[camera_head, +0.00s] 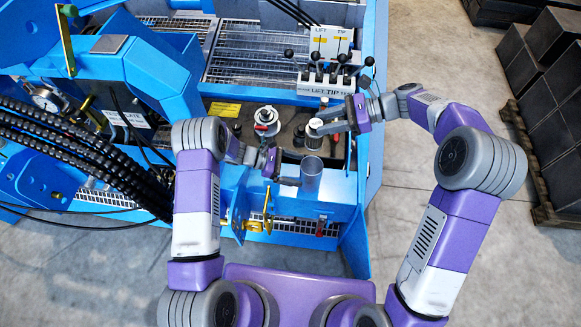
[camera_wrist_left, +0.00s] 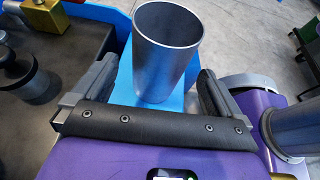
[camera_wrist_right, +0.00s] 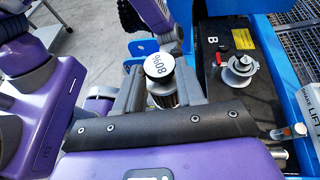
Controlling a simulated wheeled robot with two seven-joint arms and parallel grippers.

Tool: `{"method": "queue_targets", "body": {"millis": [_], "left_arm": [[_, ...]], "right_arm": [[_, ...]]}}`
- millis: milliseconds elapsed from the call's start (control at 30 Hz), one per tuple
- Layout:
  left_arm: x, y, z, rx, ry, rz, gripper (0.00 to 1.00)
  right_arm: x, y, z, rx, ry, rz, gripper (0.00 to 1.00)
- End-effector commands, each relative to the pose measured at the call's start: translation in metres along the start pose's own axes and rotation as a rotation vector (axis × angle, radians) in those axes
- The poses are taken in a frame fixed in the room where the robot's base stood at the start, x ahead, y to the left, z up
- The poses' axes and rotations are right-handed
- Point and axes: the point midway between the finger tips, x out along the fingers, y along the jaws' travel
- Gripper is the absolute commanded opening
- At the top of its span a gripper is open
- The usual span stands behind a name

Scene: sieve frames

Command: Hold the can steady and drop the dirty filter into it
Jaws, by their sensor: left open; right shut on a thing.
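The can (camera_head: 311,174) is a grey, open-topped metal cylinder standing upright on the blue ledge. In the left wrist view the can (camera_wrist_left: 168,60) stands between the spread fingers of my left gripper (camera_wrist_left: 150,92), with gaps on both sides. My left gripper (camera_head: 281,170) is open beside the can in the head view. The dirty filter (camera_wrist_right: 160,82) is a ribbed cylinder with a white, marked top. My right gripper (camera_wrist_right: 163,92) is shut on it. In the head view the filter (camera_head: 315,127) is held upright above the dark deck, behind the can.
A filter housing (camera_head: 266,121) with a red part stands on the dark deck left of the held filter. The lever panel (camera_head: 325,86) with black knobs rises behind. Black hoses (camera_head: 85,150) crowd the left. Dark boxes (camera_head: 545,75) stand on a pallet at right.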

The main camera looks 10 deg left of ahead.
Motion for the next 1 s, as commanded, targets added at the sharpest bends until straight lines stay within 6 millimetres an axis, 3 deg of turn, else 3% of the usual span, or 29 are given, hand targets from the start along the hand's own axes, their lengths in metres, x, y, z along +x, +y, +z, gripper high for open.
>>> {"method": "queue_targets", "body": {"millis": [333, 767, 1000], "left_arm": [[0.051, -0.001, 0.000, 0.003, 0.001, -0.004, 1.00], [0.061, -0.001, 0.000, 0.004, 0.001, -0.001, 1.00], [0.061, -0.001, 0.000, 0.004, 0.001, -0.001, 0.63]], "right_arm": [[0.000, 0.000, 0.001, -0.001, -0.001, 0.000, 0.00], [0.000, 0.000, 0.000, -0.001, -0.001, 0.000, 0.00], [0.000, 0.000, 0.000, -0.001, -0.001, 0.000, 0.00]]}}
